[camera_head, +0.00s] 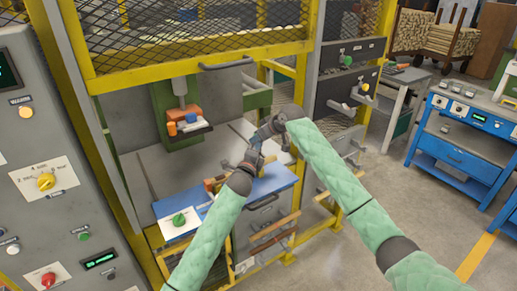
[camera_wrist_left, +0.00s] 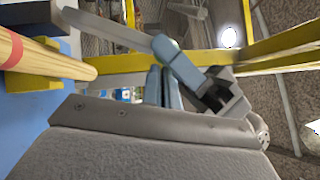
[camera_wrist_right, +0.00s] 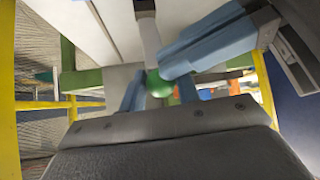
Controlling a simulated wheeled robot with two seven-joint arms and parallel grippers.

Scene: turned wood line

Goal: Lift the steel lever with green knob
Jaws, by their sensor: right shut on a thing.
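In the right wrist view the steel lever (camera_wrist_right: 148,32) comes down from the top and ends in a green knob (camera_wrist_right: 160,86). My right gripper (camera_head: 257,138) is shut on the knob, with one finger on each side of it. In the head view the knob is hidden by the grippers. My left gripper (camera_head: 253,158) is close beside the right one. In the left wrist view its fingers stand close together, with nothing visible between them, and a steel bar and a blue right finger cross just beyond.
A blue-topped bench (camera_head: 272,182) with a green button panel (camera_head: 180,220) lies below the grippers. Yellow frame posts and a mesh guard (camera_head: 185,25) enclose the machine. A control cabinet (camera_head: 50,150) stands at left. Open floor (camera_head: 345,250) and a blue cart (camera_head: 455,155) are at right.

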